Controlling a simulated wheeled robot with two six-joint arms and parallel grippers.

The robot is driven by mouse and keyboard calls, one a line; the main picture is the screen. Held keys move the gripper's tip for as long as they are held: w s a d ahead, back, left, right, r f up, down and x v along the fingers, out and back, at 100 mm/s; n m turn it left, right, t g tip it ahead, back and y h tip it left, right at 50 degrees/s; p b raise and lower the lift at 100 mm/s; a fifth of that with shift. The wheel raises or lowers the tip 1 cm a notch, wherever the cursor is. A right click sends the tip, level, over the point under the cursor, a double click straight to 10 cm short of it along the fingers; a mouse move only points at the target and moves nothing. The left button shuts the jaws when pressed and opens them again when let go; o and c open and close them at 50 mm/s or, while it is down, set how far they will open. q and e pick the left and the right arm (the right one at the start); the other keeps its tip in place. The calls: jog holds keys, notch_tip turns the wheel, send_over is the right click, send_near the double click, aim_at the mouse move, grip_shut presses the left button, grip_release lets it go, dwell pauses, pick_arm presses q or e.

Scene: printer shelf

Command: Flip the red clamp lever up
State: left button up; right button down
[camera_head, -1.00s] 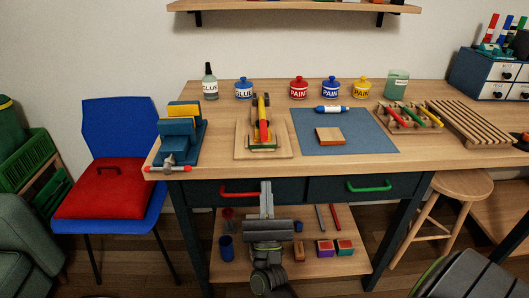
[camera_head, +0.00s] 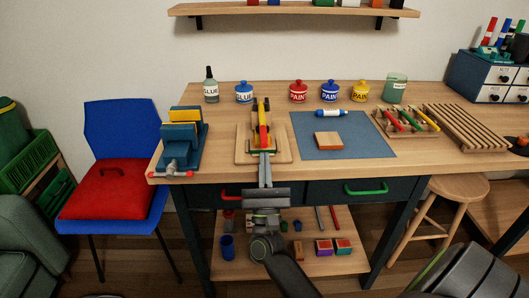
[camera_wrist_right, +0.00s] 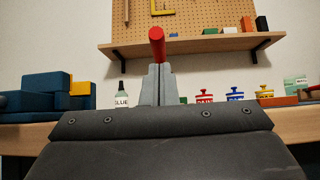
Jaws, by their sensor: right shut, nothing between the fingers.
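The red clamp lever (camera_head: 264,138) lies along a toggle clamp with yellow and dark parts, on a wooden board (camera_head: 283,154) near the table's front edge. The lever's near end faces me. In the right wrist view, the red lever (camera_wrist_right: 157,38) shows end-on, just above the fingertips. My right gripper (camera_head: 265,157) is shut and empty, its fingers pointing at the lever's near end. In the right wrist view the two fingers of the gripper (camera_wrist_right: 157,72) are together. I cannot tell whether they touch the lever. My left gripper is not in view.
A blue vise (camera_head: 181,150) stands left of the board. A blue mat (camera_head: 365,140) with a wooden block lies to its right. Glue and paint pots line the back. Drawers with a red handle and a green handle (camera_head: 365,189) are below the tabletop.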

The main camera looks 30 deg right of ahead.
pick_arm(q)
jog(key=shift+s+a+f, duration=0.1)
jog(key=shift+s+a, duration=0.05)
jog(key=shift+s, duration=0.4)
pick_arm(e)
jog(key=shift+x, duration=1.05)
pick_arm(q)
jog(key=shift+p, duration=0.35)
